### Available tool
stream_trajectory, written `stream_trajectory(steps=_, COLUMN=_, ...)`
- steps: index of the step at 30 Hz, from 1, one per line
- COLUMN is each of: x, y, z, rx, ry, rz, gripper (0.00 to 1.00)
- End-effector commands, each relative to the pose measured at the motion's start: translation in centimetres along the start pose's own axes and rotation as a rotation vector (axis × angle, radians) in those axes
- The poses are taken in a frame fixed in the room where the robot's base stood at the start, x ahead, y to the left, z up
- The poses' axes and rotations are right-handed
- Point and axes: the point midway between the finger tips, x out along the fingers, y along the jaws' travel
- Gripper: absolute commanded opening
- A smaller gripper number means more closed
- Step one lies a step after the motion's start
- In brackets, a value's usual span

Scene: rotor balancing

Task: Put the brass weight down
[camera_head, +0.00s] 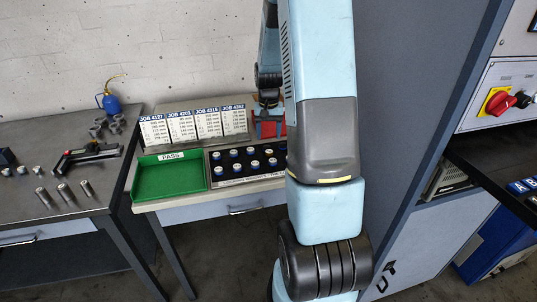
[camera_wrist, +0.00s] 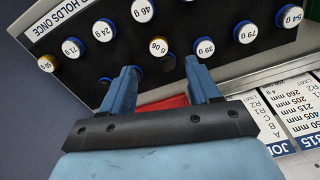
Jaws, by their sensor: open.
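In the wrist view my gripper (camera_wrist: 160,72) is open, with nothing held between its two blue fingers. A brass-rimmed weight with a white label (camera_wrist: 158,46) sits in the black rack (camera_wrist: 185,20) just beyond the gap between the fingertips, apart from them. Its label reads upside down. A second brass-rimmed weight (camera_wrist: 47,63) is at the left end of the same rack. In the head view the rack (camera_head: 212,173) stands on the light bench; my arm hides its right end, and my gripper's fingers cannot be made out clearly there.
Several blue-rimmed weights (camera_wrist: 245,33) stand close around. A red surface (camera_wrist: 165,103) shows behind the fingers. Job cards (camera_head: 194,125) stand behind the rack, and a green PASS tray (camera_head: 168,180) is empty at its left. A grey bench (camera_head: 60,160) holds tools and metal cylinders.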

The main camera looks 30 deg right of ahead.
Motion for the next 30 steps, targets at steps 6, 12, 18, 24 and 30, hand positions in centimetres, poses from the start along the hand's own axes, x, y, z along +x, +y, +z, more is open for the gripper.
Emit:
stream_trajectory(steps=6, x=1.9, y=0.1, z=0.0, rx=0.002, ry=0.000, rz=0.000, gripper=0.61)
stream_trajectory(steps=12, x=3.5, y=0.2, z=0.1, rx=0.003, ry=-0.002, rz=0.000, gripper=0.61)
stream_trajectory(steps=18, x=6.2, y=0.2, z=0.3, rx=0.003, ry=-0.002, rz=0.000, gripper=0.61)
stream_trajectory(steps=24, x=7.2, y=0.2, z=0.2, rx=0.002, ry=0.001, rz=0.000, gripper=0.61)
stream_trajectory(steps=30, x=7.2, y=0.1, z=0.2, rx=0.002, ry=0.001, rz=0.000, gripper=0.60)
